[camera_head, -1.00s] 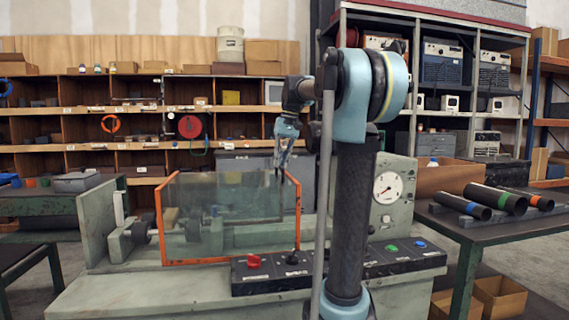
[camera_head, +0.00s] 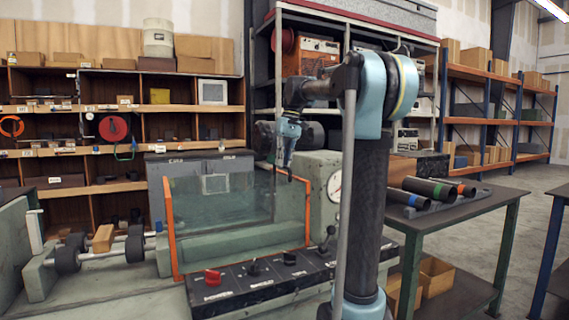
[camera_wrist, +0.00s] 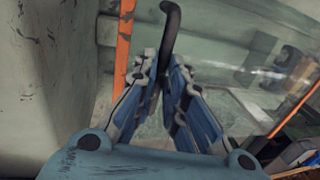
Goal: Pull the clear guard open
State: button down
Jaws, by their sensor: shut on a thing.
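The clear guard (camera_head: 230,205) is a transparent panel in an orange frame, standing upright on the green machine (camera_head: 25,240). It is over the machine's right part, beside the gauge; the rollers at left are uncovered. My gripper (camera_head: 287,172) is at the guard's upper right edge. In the wrist view the fingers of my gripper (camera_wrist: 167,72) are closed around a dark hooked handle (camera_wrist: 171,22). The orange frame (camera_wrist: 124,50) and the clear panel (camera_wrist: 230,60) show beside it there. The handle's lower part is hidden between the fingers.
Black rollers (camera_head: 68,255) and a wooden block (camera_head: 103,238) are exposed at left. A control panel with knobs (camera_head: 255,275) lies in front of the guard. A table (camera_head: 470,207) with dark pipes (camera_head: 430,189) stands at right. Shelves line the back.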

jog(key=shift+w+d, duration=0.15)
jog(key=shift+d, duration=0.2)
jog(key=c, duration=1.7)
grip_release()
jog(key=shift+o, duration=0.2)
notch_tip(320, 180, up, 12)
jog(key=d, duration=0.2)
jog(key=shift+w+f, duration=0.15)
jog(key=shift+w, duration=0.25)
